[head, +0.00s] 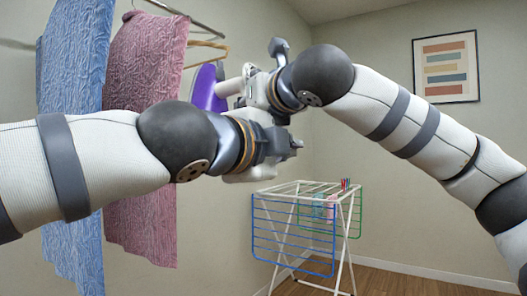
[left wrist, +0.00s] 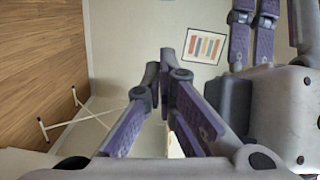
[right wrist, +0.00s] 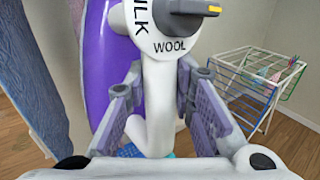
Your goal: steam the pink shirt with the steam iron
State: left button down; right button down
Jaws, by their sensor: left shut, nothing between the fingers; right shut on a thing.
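The pink shirt (head: 145,80) hangs wrinkled on the left in the head view, partly behind my left arm. My right gripper (head: 248,84) is shut on the white handle of the purple steam iron (head: 205,90). The iron's purple body is close to the pink shirt's right edge; I cannot tell whether they touch. The right wrist view shows the iron's body (right wrist: 98,60) and the handle between my right fingers (right wrist: 160,90). My left gripper (head: 292,147) is shut and empty, below the right gripper in the head view. Its fingers (left wrist: 163,62) are together in the left wrist view.
A wrinkled blue shirt (head: 75,75) hangs left of the pink one, under a rail (head: 190,18). A drying rack (head: 300,192) with small items stands on the wooden floor beyond. A framed picture (head: 446,67) hangs on the wall. My arms cross closely in front.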

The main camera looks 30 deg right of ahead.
pick_arm(q)
jog(key=shift+w+a+f, duration=0.1)
jog(key=shift+w+a, duration=0.2)
jog(key=shift+w, duration=0.55)
jog(key=shift+w+a+f, duration=0.1)
jog(key=shift+w+a, duration=0.15)
jog(key=shift+w, duration=0.55)
jog(key=shift+w+a+f, duration=0.1)
jog(key=shift+w+a, duration=0.15)
jog(key=shift+w, duration=0.3)
jog(key=shift+w+a, duration=0.2)
jog(key=shift+w, duration=0.35)
jog(key=s+a, duration=0.7)
jog(key=s, duration=0.2)
jog(key=shift+a+r, duration=0.35)
jog(key=shift+r, duration=0.1)
